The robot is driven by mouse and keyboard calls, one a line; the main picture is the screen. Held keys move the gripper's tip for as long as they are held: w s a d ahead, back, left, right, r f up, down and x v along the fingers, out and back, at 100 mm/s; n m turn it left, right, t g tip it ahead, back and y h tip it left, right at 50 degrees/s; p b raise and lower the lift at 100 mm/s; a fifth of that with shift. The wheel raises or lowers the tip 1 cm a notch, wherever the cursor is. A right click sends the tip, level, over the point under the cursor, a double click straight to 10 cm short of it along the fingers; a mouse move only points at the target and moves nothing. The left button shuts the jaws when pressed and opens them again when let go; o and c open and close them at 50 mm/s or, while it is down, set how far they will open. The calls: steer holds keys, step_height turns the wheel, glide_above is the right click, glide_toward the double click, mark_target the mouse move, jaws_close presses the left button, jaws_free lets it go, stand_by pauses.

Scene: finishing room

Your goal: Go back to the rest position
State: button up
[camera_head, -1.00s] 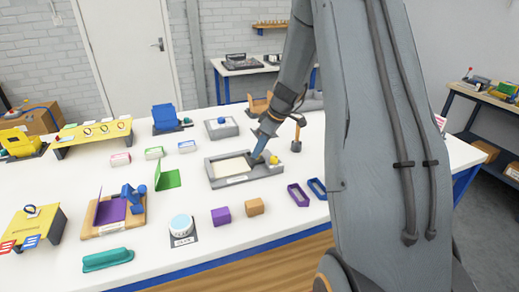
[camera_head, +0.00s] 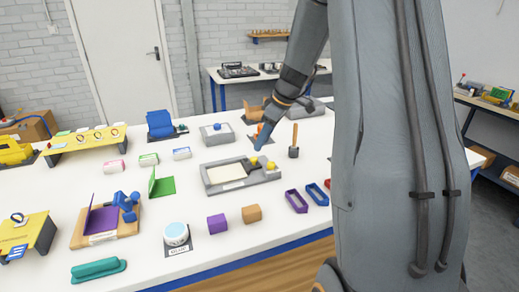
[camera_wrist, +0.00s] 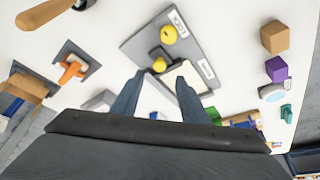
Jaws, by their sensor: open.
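My gripper (camera_head: 258,146) is open and empty above the back right part of a grey tray (camera_head: 211,187). The tray has a pale panel (camera_head: 225,173) and two yellow knobs or balls on its right side. In the wrist view, the two fingers of my gripper (camera_wrist: 157,90) stand apart with nothing between them. The tray (camera_wrist: 140,42) lies beyond the fingertips there, with one yellow ball (camera_wrist: 169,35) and a second yellow piece (camera_wrist: 159,65) beside a dark part. The panel's near part is partly hidden by a finger in that view.
A wooden-handled tool (camera_head: 294,140) stands upright right of my gripper. A grey block with a blue knob (camera_head: 217,133) is behind the tray. Purple (camera_head: 217,224) and tan (camera_head: 252,213) cubes are in front. An orange item (camera_wrist: 72,71) also lies near my gripper.

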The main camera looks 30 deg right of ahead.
steer(key=shift+s+d+r, duration=0.1)
steer(key=shift+r, duration=0.2)
